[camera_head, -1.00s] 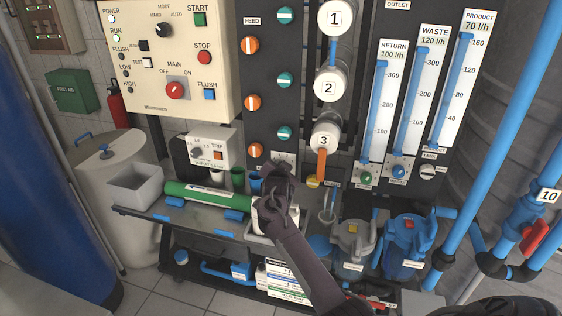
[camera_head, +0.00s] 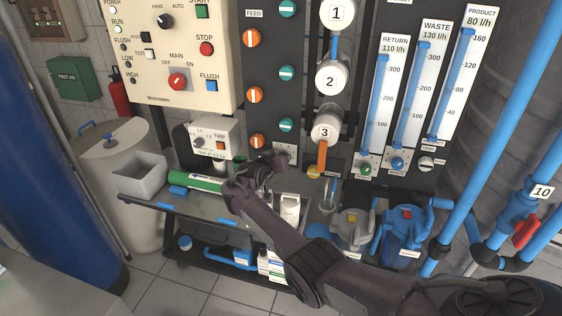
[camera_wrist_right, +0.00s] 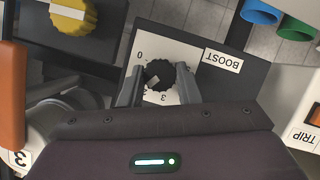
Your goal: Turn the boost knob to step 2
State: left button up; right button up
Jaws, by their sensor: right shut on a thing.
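The boost knob (camera_wrist_right: 160,75) is black and round on a white dial plate labelled BOOST. In the wrist view the dial appears upside down, with 0 and 3 readable. Its pale pointer mark slants toward the lower left of that picture; the exact step is unclear. My right gripper (camera_wrist_right: 159,87) has one finger on each side of the knob and is shut on it. In the head view my right gripper (camera_head: 268,172) is at the panel's lower edge and hides the knob. My left gripper is not in view.
A yellow knob (camera_wrist_right: 72,16) lies close by in the wrist view. The TRIP box (camera_head: 214,138), a grey bin (camera_head: 140,174) and a green tube (camera_head: 195,183) stand left of my gripper. Flow meters (camera_head: 408,105) on the right read return 110, waste 130, product 80.

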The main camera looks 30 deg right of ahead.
jog(key=shift+f+n+g+h+b, duration=0.15)
jog(key=shift+n+g+h+b, duration=0.25)
jog(key=shift+n+b, duration=0.25)
jog(key=shift+n, duration=0.25)
jog(key=o, duration=1)
jog(key=shift+c, duration=0.2)
jog(key=shift+a, duration=0.1)
jog(key=shift+p+v, duration=0.45)
jog(key=shift+v, duration=3.4)
